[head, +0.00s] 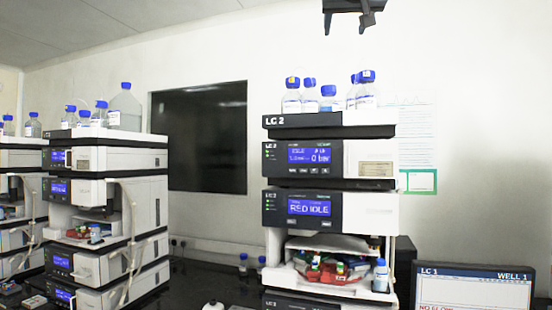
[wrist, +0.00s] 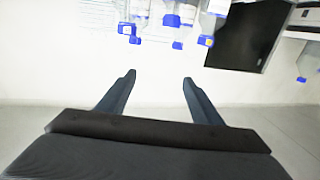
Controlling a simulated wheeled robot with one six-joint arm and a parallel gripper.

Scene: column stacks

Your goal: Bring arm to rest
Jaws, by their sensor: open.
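My gripper (wrist: 159,76) shows in the wrist view with its two dark fingers spread wide apart and nothing between them. It also shows at the top edge of the head view (head: 362,22), in front of the bare white wall, partly cut off by the frame. It is high above the LC 2 stack (head: 370,215) and touches nothing. In the wrist view the room appears upside down. The rest of my arm is out of the head view.
Several blue-capped bottles (head: 291,103) stand on top of the LC 2 stack. Another column stack (head: 90,160) with bottles stands at the left. A screen labelled LC 1 (head: 472,292) is at the lower right. A dark panel (head: 208,140) is on the wall. The space around my gripper is clear.

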